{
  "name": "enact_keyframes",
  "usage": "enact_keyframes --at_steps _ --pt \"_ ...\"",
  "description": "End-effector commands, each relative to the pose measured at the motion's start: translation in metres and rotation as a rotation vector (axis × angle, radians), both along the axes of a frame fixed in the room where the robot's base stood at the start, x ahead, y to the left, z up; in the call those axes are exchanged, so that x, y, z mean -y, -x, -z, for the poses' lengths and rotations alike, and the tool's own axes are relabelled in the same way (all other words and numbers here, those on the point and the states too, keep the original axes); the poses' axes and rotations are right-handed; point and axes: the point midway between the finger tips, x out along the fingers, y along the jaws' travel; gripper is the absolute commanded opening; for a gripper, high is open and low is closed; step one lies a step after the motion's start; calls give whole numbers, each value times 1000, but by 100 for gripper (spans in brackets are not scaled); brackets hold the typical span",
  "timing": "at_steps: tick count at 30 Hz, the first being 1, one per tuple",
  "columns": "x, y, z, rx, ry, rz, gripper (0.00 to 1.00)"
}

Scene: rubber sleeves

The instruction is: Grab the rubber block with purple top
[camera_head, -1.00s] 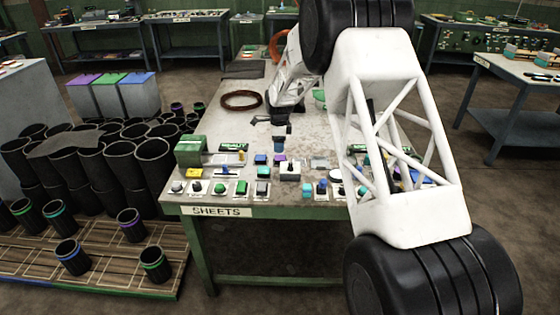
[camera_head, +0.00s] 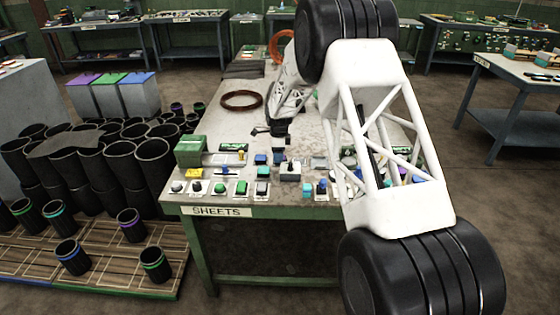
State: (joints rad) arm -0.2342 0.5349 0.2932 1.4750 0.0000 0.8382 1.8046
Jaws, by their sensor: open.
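My gripper (camera_head: 278,146) is open, with dark jaws pointing down over the back row of small blocks on the table (camera_head: 205,120). A purple-topped block stood directly below it in the earlier frame. The jaws now cover that spot, so I cannot tell whether they touch the block or stand around it. Another small purple patch (camera_head: 403,174) shows through my white lattice arm link at the right. A blue-topped block (camera_head: 260,159) stands just left of the jaws.
Several small blocks and buttons, including a green one (camera_head: 241,188) and a white one (camera_head: 290,171), crowd the table's front. A green box (camera_head: 190,150) stands at the left corner. A dark red ring (camera_head: 241,100) lies behind. My arm hides the table's right side.

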Motion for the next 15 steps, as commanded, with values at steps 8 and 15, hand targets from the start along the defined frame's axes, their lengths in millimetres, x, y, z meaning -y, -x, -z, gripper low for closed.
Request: enact_keyframes --at_steps 8,15 --pt "0 0 20 1 0 0 64" --pt "0 0 20 0 0 0 64"
